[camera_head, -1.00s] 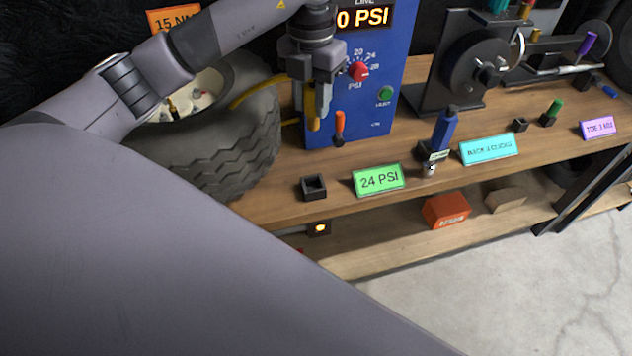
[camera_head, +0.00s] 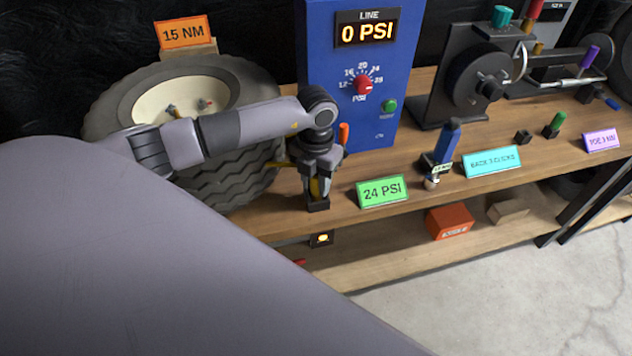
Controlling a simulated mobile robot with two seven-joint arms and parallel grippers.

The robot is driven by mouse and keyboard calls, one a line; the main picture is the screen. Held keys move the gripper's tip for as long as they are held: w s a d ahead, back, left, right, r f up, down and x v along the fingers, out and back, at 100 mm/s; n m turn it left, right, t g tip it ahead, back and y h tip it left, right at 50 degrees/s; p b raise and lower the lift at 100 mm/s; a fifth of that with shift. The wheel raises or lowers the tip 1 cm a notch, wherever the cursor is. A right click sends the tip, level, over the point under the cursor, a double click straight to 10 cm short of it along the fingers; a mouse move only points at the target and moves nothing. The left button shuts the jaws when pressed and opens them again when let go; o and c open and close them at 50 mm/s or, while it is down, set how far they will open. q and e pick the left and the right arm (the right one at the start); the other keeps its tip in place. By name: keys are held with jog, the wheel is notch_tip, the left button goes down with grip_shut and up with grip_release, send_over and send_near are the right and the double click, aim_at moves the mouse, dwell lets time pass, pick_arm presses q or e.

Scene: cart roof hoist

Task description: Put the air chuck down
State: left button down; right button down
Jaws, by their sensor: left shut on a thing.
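My left gripper (camera_head: 319,178) points down and is shut on the yellow air chuck (camera_head: 316,189). The chuck is upright, and its lower end is at the small black square holder (camera_head: 318,206) near the bench's front edge. The gripper hides much of the chuck, and I cannot tell how deep it sits in the holder. A yellow hose (camera_head: 281,164) runs left from the chuck area toward the tire. My right gripper is not in view.
The tire (camera_head: 225,183) lies left of the gripper. The blue inflator box (camera_head: 320,70), reading 0 PSI, stands behind it. A green 24 PSI sign (camera_head: 382,192) is close on the right. A blue-handled tool (camera_head: 446,140) stands farther right.

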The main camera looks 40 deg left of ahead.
pick_arm(q)
jog(key=shift+f, duration=0.4)
jog(key=shift+f, duration=0.2)
jog(key=c, duration=0.8)
grip_release()
jog(key=shift+r, duration=0.15)
